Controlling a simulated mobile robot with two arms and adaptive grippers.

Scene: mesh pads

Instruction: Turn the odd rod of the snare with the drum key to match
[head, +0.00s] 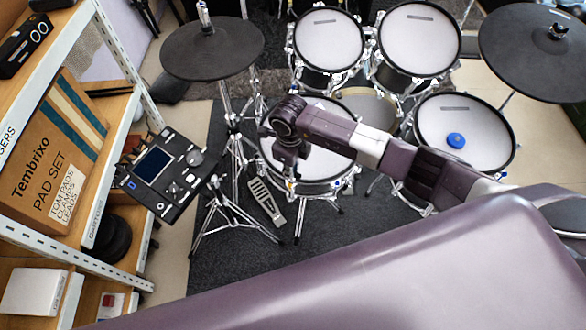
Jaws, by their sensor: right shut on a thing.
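The snare (335,172) stands in the middle of the head view, a white mesh pad with a chrome hoop and rods around its rim. My right arm reaches across it from the right. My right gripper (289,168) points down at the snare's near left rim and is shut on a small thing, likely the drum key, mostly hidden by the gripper. Whether it touches a rod cannot be told. A small blue mark (337,184) shows on the near right rim. Which rod is odd is too small to tell. My left gripper is out of view.
Two toms (330,38) stand behind, and a floor drum (465,125) with a blue disc (455,140) stands at right. Black cymbals (212,48) hang at both sides. A drum module (160,170), stand legs and a pedal (266,201) are left. A shelf (95,235) fills the left edge.

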